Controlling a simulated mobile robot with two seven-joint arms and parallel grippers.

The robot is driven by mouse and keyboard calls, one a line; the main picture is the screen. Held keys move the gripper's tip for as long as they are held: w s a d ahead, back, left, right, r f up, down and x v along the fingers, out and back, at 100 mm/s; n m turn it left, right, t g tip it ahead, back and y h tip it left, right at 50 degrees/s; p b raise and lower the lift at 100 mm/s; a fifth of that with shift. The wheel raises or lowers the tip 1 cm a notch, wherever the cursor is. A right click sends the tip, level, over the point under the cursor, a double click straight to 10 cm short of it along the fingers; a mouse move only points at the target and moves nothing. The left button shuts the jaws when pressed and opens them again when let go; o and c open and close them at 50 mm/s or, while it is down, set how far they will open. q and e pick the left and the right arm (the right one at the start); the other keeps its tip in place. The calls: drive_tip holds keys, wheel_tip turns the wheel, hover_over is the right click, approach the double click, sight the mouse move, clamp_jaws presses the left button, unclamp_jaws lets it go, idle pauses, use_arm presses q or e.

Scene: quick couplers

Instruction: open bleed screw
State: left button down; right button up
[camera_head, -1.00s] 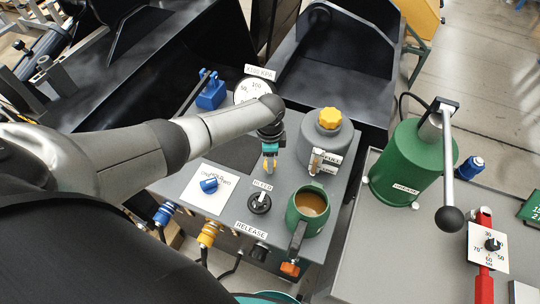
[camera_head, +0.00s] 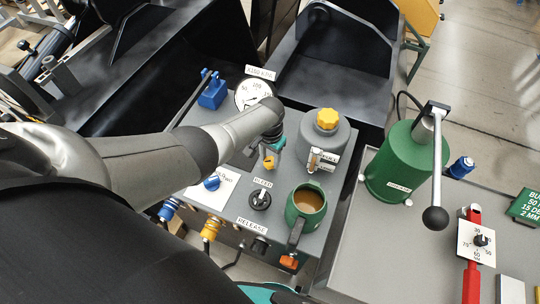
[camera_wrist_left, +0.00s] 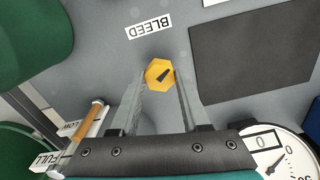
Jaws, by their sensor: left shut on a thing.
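The bleed screw (camera_wrist_left: 159,75) is a yellow hex head with a dark pointer mark, beside the BLEED label (camera_wrist_left: 149,27). In the head view the yellow screw (camera_head: 270,162) shows just below the fingers, above the BLEED label (camera_head: 263,183). My left gripper (camera_head: 272,153) reaches down over it from the left. In the left wrist view the fingers (camera_wrist_left: 160,84) stand on either side of the head and are shut on it. The screw's lower part is hidden. My right gripper is not in view.
A black knob (camera_head: 260,200) and a green mug (camera_head: 294,218) of brown liquid stand close in front. A grey reservoir (camera_head: 311,140) with a yellow cap is to the right. A gauge (camera_head: 247,97) and blue fitting (camera_head: 213,94) stand behind. A green cylinder (camera_head: 394,165) is farther right.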

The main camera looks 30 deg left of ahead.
use_arm(q)
drive_tip(key=n+p, duration=0.1)
drive_tip(key=n, duration=0.4)
drive_tip(key=shift+n, duration=0.4)
drive_tip(key=n, duration=0.5)
drive_tip(key=shift+n, duration=0.3)
drive_tip(key=shift+c, duration=1.9)
unclamp_jaws()
drive_tip(key=shift+r+p, duration=0.15)
drive_tip(key=shift+p, duration=0.2)
wheel_tip(320, 180, up, 8)
drive_tip(key=p, duration=0.6)
drive_tip(key=shift+r, duration=0.15)
drive_tip(key=r, duration=0.2)
wheel_tip(320, 180, up, 5)
hover_over(270, 160)
drive_tip(key=shift+s+f+p, duration=0.15)
drive_tip(key=shift+p, duration=0.15)
